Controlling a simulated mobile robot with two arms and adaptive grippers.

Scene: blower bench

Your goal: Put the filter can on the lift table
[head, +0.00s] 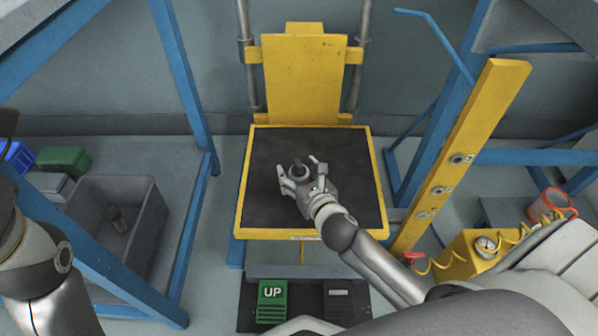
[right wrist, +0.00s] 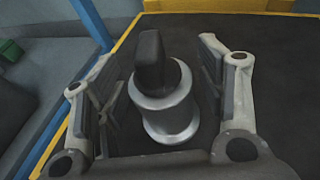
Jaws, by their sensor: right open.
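A silver can with a black upright handle, which looks like the filter can (head: 299,171), stands on the dark top of the yellow-edged lift table (head: 345,212). In the right wrist view the can (right wrist: 168,112) is upright between my right gripper's two fingers, near the table's back part. My right gripper (head: 305,174) is open around it, with gaps visible between the fingers and the can in the right wrist view (right wrist: 160,75).
A grey bin (head: 148,222) at left holds a small dark part (head: 117,219). Blue and green boxes (head: 63,160) stand behind it. A yellow post (head: 455,160) and a yellow unit with a gauge (head: 470,258) are at right. A green UP pedal (head: 272,300) lies in front. Most of the tabletop is clear.

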